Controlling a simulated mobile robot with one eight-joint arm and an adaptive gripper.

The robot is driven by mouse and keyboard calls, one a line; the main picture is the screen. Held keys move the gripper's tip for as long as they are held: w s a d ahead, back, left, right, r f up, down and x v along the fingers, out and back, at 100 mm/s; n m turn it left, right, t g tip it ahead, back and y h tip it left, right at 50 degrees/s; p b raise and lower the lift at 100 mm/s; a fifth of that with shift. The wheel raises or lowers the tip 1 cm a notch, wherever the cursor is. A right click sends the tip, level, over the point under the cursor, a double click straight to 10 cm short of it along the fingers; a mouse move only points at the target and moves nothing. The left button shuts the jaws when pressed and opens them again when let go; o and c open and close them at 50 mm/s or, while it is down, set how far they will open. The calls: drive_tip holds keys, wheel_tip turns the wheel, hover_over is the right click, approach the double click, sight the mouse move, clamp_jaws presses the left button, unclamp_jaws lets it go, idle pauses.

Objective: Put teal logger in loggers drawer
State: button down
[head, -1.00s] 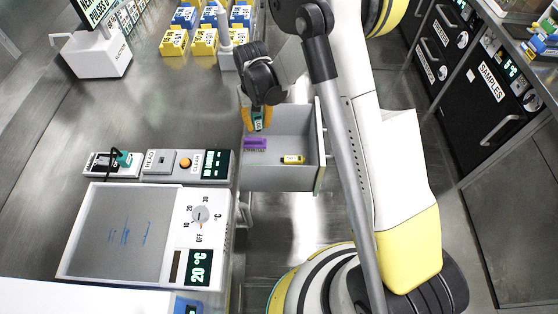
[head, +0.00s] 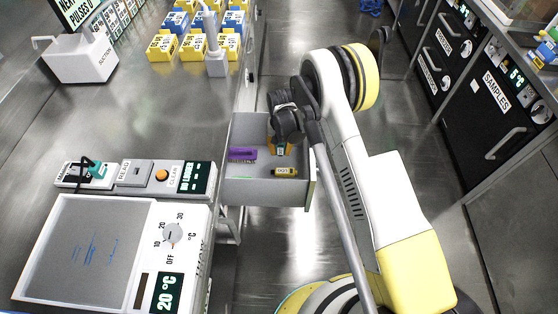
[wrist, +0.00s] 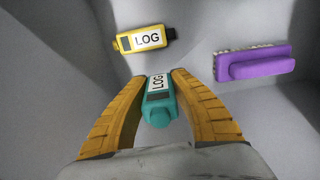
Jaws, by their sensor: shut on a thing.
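The teal logger (wrist: 158,107), with a white LOG label, is between the yellow fingers of my gripper (wrist: 160,95) in the wrist view. My gripper is shut on it. In the head view my gripper (head: 281,148) is over the open grey drawer (head: 262,193), and the logger is mostly hidden by the gripper. A yellow logger (head: 285,172) and a purple thing (head: 241,154) lie on the drawer floor. In the wrist view the yellow logger (wrist: 144,39) and the purple thing (wrist: 256,64) are apart from the held logger. I cannot tell whether the teal logger touches the floor.
The drawer's walls stand close around my gripper. On the bench are a hot plate (head: 95,245), a small panel with a NO LOGGER display (head: 196,178) and blue and yellow boxes (head: 193,46). The black SAMPLES cabinet (head: 497,95) stands at the right.

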drive_tip(key=shift+f+b, duration=0.7)
drive_tip(key=shift+f, duration=1.25)
drive_tip(key=shift+f, duration=0.2)
drive_tip(key=c, duration=1.2)
unclamp_jaws()
drive_tip(key=shift+d, duration=0.1)
